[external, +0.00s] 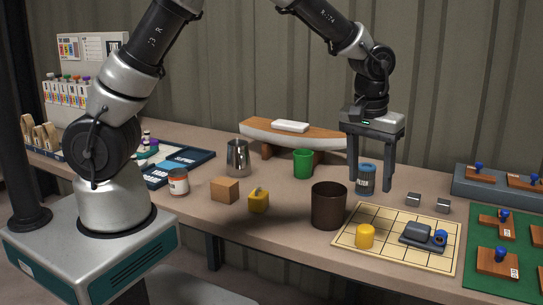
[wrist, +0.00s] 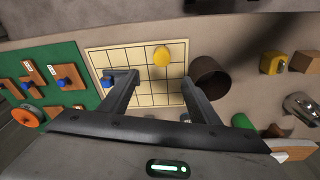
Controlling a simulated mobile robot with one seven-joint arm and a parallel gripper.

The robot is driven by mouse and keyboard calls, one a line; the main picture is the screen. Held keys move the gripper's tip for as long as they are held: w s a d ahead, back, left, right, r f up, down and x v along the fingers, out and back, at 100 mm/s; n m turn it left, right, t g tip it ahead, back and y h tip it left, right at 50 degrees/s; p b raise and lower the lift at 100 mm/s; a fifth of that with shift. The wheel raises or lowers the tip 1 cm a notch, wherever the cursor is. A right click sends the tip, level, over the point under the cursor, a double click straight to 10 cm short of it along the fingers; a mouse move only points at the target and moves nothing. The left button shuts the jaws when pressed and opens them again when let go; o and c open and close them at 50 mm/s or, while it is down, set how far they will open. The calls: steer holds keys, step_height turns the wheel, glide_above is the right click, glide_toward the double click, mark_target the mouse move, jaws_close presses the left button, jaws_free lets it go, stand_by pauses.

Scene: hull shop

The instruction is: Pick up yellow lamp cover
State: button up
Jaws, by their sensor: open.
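A short yellow cylinder (external: 365,236), which looks like the lamp cover, stands on the cream gridded board (external: 395,262) near its front left. In the wrist view the yellow cylinder (wrist: 162,55) sits on the grid just beyond my fingertips. My gripper (external: 370,190) is open and empty, pointing down above the table behind the board. In the wrist view my gripper (wrist: 155,80) has its fingers wide apart with bare grid between them. A second yellow item, a block with a small top piece (external: 258,201), stands left of the brown cup.
The dark brown cup (external: 328,206) stands close to the yellow cylinder's left. A blue can (external: 366,180) appears behind my fingers. Small metal blocks (external: 413,199) lie behind the board.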

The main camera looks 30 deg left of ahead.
mark_target(366, 228)
steer(key=f, duration=0.5)
steer(key=w+f+b, duration=0.1)
steer(key=f, duration=0.4)
steer(key=w+f, duration=0.1)
steer(key=f, duration=0.5)
steer(key=shift+w, duration=0.15)
steer(key=shift+c, duration=0.4)
steer(key=c, duration=1)
